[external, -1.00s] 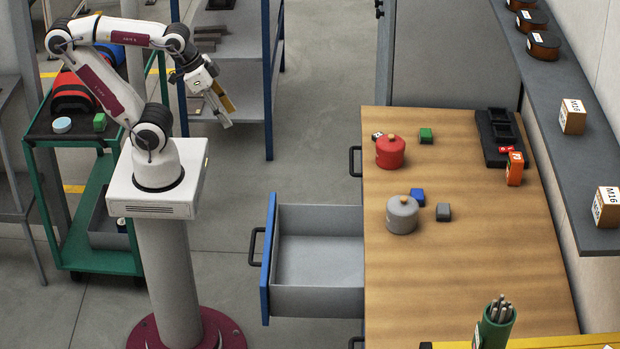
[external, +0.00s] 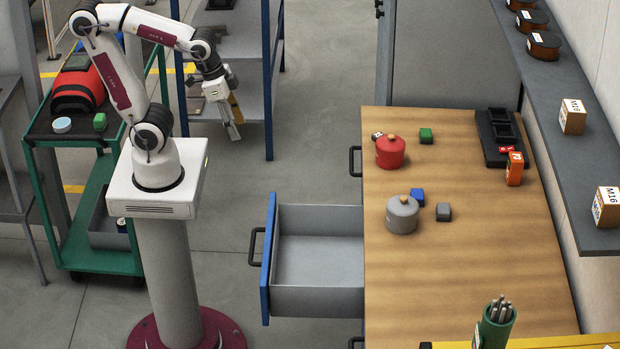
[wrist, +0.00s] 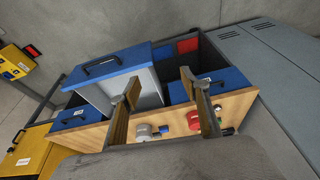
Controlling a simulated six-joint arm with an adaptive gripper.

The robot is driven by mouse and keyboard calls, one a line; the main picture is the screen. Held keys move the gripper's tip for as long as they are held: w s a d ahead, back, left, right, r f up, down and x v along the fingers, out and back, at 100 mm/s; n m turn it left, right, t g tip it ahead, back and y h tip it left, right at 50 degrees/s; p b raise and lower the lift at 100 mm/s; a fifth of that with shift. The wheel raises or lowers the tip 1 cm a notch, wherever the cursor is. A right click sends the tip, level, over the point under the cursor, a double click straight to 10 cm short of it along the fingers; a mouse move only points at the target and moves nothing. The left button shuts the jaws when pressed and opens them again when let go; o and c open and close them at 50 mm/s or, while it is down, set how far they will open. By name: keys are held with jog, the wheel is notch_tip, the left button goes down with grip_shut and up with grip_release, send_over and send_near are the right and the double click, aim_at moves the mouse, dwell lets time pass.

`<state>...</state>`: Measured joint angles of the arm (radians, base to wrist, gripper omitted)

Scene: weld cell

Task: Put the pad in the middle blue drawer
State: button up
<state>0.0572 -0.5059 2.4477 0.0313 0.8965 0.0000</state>
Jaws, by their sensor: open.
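My gripper (external: 236,131) is open in mid-air between the green cart and the workbench. In the wrist view its two fingers (wrist: 159,84) are apart with nothing held between them. The middle blue drawer (external: 267,262) is pulled out of the bench, and its grey inside looks empty in the external view. Its blue front (wrist: 105,66) shows in the wrist view, between two closed blue drawers. I cannot tell for certain which object is the pad. Small blocks lie on the bench: green (external: 426,136), blue (external: 417,196) and grey (external: 444,212). Another green block (external: 100,122) is on the cart.
A red canister (external: 390,152) and a grey canister (external: 402,214) stand on the wooden bench top (external: 460,270). The green cart (external: 84,262) carries a red bag (external: 78,90) and a pale round disc (external: 62,125). Open floor separates my base and the drawer.

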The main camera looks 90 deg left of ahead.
jog(key=w+d+f+t, duration=0.1)
jog(key=w+f, duration=0.3)
jog(key=w, duration=0.9)
jog(key=w+d+f+t+y, duration=0.1)
jog(key=w+d+f, duration=0.2)
jog(key=w, duration=1)
jog(key=w+d+f+m+t, duration=0.1)
jog(key=w+f, duration=0.4)
jog(key=w, duration=0.8)
jog(key=shift+w+d+f+t+y, duration=0.15)
jog(key=shift+d+t, duration=0.05)
jog(key=shift+d, duration=0.2)
jog(key=shift+w+d+f+t+y, duration=0.1)
jog(key=shift+d+t+y, duration=0.1)
jog(key=shift+d, duration=0.15)
jog(key=t+h, duration=0.2)
send_near(417, 194)
jog(key=shift+w+a+f+n+y, duration=0.15)
jog(key=shift+w+f+n+y, duration=0.1)
jog(key=shift+w+f+n, duration=0.2)
jog(key=shift+d+r+n, duration=0.1)
jog(key=shift+d+n, duration=0.2)
jog(key=shift+n, duration=0.05)
jog(key=shift+x, duration=1.3)
